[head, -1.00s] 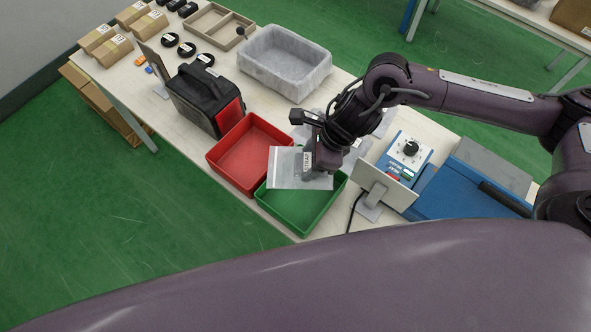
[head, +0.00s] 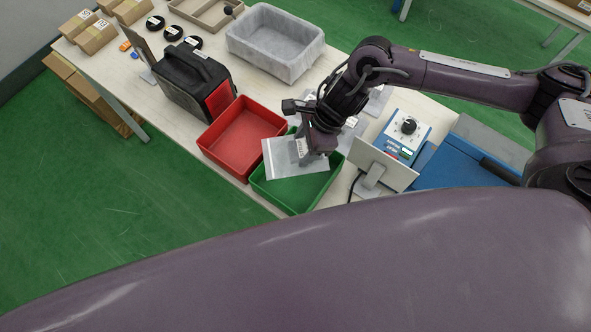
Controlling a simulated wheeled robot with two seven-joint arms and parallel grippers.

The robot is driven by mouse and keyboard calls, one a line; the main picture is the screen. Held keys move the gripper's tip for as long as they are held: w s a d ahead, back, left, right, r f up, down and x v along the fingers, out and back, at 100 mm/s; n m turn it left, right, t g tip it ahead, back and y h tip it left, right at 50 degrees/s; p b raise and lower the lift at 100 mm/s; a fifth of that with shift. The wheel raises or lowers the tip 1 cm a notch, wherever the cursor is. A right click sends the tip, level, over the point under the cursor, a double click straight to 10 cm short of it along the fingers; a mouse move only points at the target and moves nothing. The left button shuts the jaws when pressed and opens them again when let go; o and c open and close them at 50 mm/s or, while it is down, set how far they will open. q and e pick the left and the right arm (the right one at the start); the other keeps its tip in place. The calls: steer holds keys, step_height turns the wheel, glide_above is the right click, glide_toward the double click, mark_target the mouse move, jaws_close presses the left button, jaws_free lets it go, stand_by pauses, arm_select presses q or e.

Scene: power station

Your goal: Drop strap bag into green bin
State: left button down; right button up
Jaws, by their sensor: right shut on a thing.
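The strap bag (head: 280,162) is a clear, greyish flat plastic bag with a white label. My right gripper (head: 303,150) is shut on its right part and holds it over the back left part of the green bin (head: 292,194). The bag's left end reaches over the wall between the green bin and the red bin. The green bin is a shallow open tray at the table's front edge, and its visible floor is bare. The gripper and bag hide its back part. My left gripper is not in view.
A red bin (head: 240,141) stands directly left of the green bin. A small tilted panel on a stand (head: 381,165) and a blue device (head: 406,136) stand close on the right. More clear bags (head: 352,128) lie behind my gripper. A grey bin (head: 275,43) stands farther back.

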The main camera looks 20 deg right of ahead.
steer(key=o, duration=1.1)
steer(key=shift+d+r, duration=0.1)
steer(key=shift+r, duration=0.1)
steer(key=b+v, duration=0.2)
steer(key=v, duration=0.4)
steer(key=shift+r, duration=0.1)
steer(key=shift+d+r, duration=0.25)
steer(key=shift+r, duration=0.35)
